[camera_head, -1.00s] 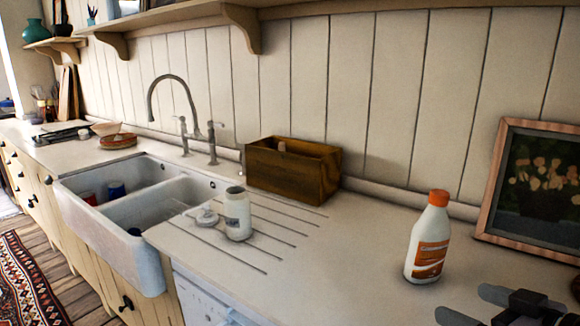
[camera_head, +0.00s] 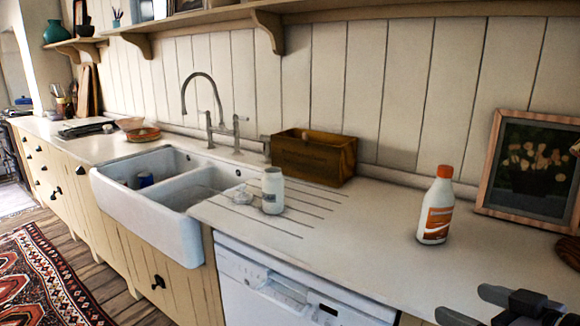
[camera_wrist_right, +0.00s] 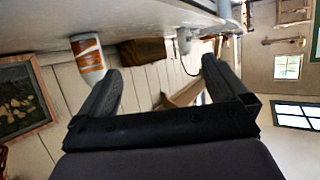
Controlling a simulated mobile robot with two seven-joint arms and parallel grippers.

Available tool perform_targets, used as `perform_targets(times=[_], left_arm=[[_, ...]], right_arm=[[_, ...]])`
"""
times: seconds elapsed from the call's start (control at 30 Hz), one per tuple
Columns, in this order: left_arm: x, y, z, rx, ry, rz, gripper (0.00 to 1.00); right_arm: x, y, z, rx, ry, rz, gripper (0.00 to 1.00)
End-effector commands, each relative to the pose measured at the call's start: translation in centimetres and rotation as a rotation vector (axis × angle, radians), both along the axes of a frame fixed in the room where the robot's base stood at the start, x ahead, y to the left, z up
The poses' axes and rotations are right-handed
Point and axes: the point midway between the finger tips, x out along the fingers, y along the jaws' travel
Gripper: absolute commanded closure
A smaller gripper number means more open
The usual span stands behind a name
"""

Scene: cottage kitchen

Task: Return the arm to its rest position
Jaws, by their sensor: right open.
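My right gripper (camera_head: 472,305) shows at the lower right of the head view, in front of the counter's edge. Its two grey fingers are apart with nothing between them. In the right wrist view my gripper (camera_wrist_right: 160,85) is also open and empty, and the picture there is upside down. A white bottle with an orange cap and label (camera_head: 436,207) stands upright on the counter, beyond the gripper and apart from it. It also shows in the right wrist view (camera_wrist_right: 88,55). My left gripper is not in view.
The counter (camera_head: 370,225) holds a white jar (camera_head: 272,190), a wooden box (camera_head: 312,160) and a framed picture (camera_head: 530,170). A white double sink (camera_head: 150,213) lies left. A dishwasher (camera_head: 290,295) is below the counter. A patterned rug (camera_head: 50,270) covers the floor.

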Motion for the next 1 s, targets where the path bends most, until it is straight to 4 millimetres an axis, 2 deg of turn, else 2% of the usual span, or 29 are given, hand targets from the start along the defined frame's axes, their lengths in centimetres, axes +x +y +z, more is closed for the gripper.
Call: perform_targets(times=[0.03,0.07,0.23,0.37,0.57,0.7,0.83,1.0], left_arm=[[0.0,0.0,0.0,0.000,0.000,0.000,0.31],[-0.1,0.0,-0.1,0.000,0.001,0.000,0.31],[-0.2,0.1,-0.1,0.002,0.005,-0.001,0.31],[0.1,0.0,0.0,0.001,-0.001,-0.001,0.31],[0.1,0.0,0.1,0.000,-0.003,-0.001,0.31],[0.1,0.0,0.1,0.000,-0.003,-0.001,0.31],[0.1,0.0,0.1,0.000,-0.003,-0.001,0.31],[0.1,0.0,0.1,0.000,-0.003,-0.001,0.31]], right_arm=[[0.0,0.0,0.0,0.000,0.000,0.000,0.00],[0.0,-0.2,-0.9,0.008,0.007,-0.010,0.00],[-0.5,-0.8,-6.5,0.024,0.028,-0.065,0.00],[-1.7,-0.6,-11.5,0.023,0.055,-0.106,0.00],[-5.6,1.6,-20.4,-0.004,0.125,-0.157,0.00],[-9.1,4.6,-25.5,-0.030,0.178,-0.170,0.00],[-11.7,7.4,-28.5,-0.052,0.215,-0.167,0.00],[-13.4,9.4,-30.1,-0.068,0.237,-0.159,0.00]])
